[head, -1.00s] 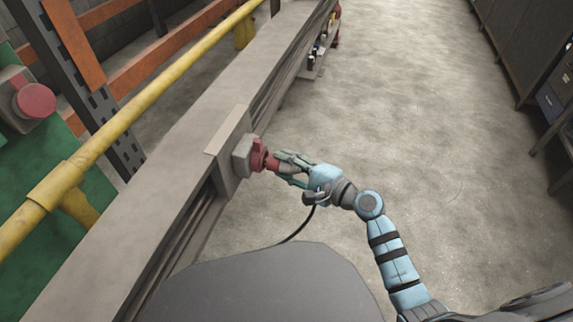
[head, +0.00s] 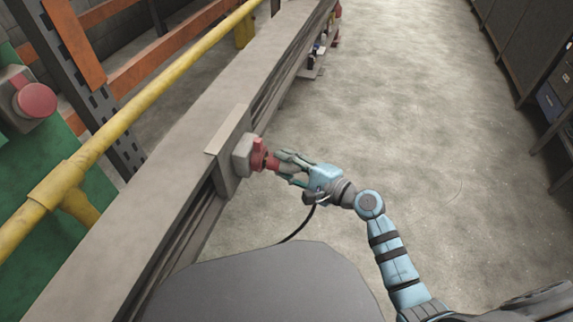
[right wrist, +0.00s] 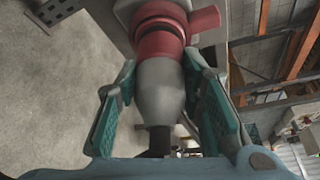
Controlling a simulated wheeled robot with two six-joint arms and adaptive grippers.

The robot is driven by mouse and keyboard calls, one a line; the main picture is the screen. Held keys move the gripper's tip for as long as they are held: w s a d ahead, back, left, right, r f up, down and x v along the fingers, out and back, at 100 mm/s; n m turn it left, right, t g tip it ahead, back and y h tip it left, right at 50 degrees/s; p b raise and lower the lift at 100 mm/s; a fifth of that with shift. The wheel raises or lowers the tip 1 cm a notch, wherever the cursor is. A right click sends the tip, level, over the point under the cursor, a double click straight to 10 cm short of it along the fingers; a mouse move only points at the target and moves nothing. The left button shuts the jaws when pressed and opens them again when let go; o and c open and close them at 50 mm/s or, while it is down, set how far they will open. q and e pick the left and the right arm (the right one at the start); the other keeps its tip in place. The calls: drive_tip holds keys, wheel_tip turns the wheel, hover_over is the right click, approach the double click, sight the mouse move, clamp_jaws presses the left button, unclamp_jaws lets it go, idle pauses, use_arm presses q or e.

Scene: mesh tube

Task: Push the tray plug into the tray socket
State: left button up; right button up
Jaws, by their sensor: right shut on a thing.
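The tray socket (head: 243,155) is a grey box with a red collar, mounted on the side of the long grey cable tray (head: 184,150). The tray plug (right wrist: 162,88) has a grey body and a red front end. My right gripper (head: 285,168) is shut on the plug, with one finger on each side of its grey body in the right wrist view (right wrist: 162,95). The plug's red end meets the red socket collar, lined up with it. I cannot tell how deep it sits. A black cable runs from the plug's rear. My left gripper is not in view.
Small items sit on a shelf (head: 316,62) farther along. The concrete floor (head: 430,130) to the right is clear, with dark cabinets (head: 520,50) beyond.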

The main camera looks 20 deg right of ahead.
drive_tip(key=shift+w+a, duration=0.25)
drive_tip(key=shift+a, duration=0.15)
idle(0.5)
drive_tip(key=o, duration=1.2)
drive_tip(key=shift+c, duration=0.2)
drive_tip(key=v, duration=1.2)
